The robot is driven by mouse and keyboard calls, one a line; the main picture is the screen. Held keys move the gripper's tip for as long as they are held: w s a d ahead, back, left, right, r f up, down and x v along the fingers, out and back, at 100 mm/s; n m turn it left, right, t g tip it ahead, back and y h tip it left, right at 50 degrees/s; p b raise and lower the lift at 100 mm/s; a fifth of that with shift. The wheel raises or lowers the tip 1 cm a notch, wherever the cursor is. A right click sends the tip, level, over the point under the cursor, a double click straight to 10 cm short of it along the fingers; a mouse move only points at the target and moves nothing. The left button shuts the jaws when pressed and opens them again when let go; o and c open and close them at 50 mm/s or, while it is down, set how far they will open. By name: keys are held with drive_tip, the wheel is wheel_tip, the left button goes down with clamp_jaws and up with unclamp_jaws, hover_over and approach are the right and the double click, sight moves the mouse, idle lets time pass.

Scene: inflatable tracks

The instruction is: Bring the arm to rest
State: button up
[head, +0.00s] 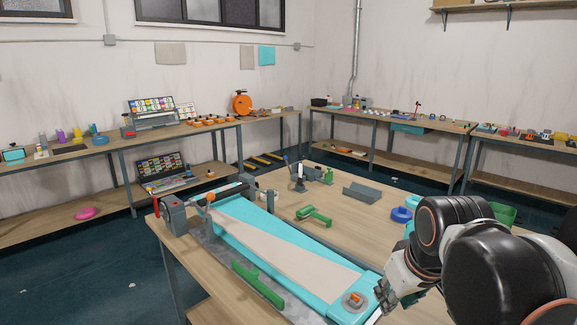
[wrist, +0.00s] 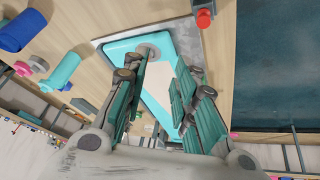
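My arm reaches in from the right of the head view, and its black and white links hide part of the table. My gripper (head: 386,296) is low at the right, by the near right end of the turquoise inflatable track (head: 232,216). In the wrist view, the two green-padded fingers of my gripper (wrist: 165,78) stand apart with nothing held between them. The turquoise track (wrist: 124,46) with its pale middle shows beyond the fingers. The fingertips are partly hidden in the head view, and I cannot tell whether they touch the track.
The track lies on a wooden table (head: 268,181). A green T-shaped tool (head: 314,215), a grey channel (head: 362,194) and a blue ring (head: 401,214) lie behind it. A green bar (head: 258,284) lies along its front side. Loaded benches line the walls; open floor (head: 70,265) is at left.

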drive_tip(key=s+f+m+t, duration=0.2)
drive_tip(key=s+f, duration=0.1)
drive_tip(key=s, duration=0.5)
drive_tip(key=shift+f+m, duration=0.2)
drive_tip(key=shift+m, duration=0.2)
idle(0.5)
